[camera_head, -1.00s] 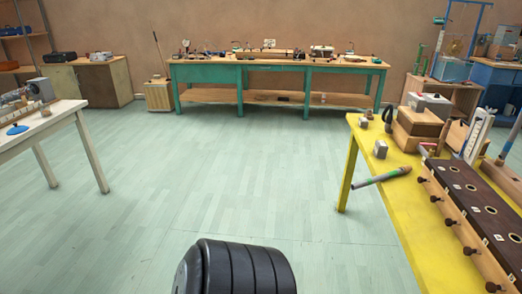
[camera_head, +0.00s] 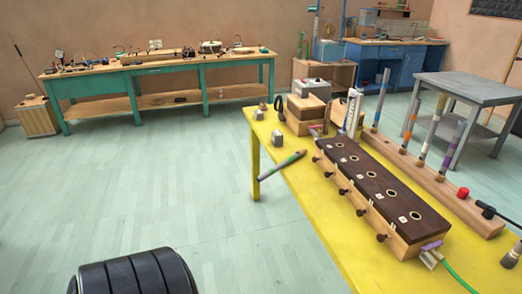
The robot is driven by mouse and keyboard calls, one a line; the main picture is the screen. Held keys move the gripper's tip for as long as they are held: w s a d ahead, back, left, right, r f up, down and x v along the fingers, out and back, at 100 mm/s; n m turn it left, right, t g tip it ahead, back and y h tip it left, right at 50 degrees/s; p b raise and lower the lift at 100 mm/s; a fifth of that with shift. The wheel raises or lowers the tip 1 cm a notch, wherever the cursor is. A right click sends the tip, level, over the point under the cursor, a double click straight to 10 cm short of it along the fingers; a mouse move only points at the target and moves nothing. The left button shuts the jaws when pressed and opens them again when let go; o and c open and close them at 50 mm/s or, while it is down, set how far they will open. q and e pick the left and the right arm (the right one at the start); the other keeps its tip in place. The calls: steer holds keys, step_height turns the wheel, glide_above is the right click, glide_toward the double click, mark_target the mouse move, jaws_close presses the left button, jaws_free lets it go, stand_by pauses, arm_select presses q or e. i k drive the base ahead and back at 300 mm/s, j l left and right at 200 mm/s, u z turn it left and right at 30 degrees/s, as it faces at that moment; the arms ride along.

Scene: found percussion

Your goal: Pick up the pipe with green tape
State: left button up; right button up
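The pipe with green tape (camera_head: 283,164) lies near the left edge of the yellow table (camera_head: 315,205), one end jutting out past the edge over the floor. It is a slim grey tube with a green band and a reddish-brown end on the table. Neither of my grippers is in view, and nothing is touching the pipe.
A dark-topped wooden box with round holes (camera_head: 370,185) lies right of the pipe. Behind it, a wooden rack (camera_head: 430,180) holds several upright taped pipes. Small metal blocks (camera_head: 277,138) sit nearby. A teal workbench (camera_head: 165,88) stands behind.

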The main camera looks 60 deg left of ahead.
mark_target(299, 152)
steer(key=i+j+u, duration=0.1)
steer(key=j, duration=0.65)
steer(key=i+j+u, duration=0.15)
steer(key=j, duration=0.25)
steer(key=i+j, duration=0.15)
steer(key=j, duration=0.2)
steer(key=i+j+u, duration=0.15)
steer(key=j, duration=0.2)
steer(key=k+j, duration=0.05)
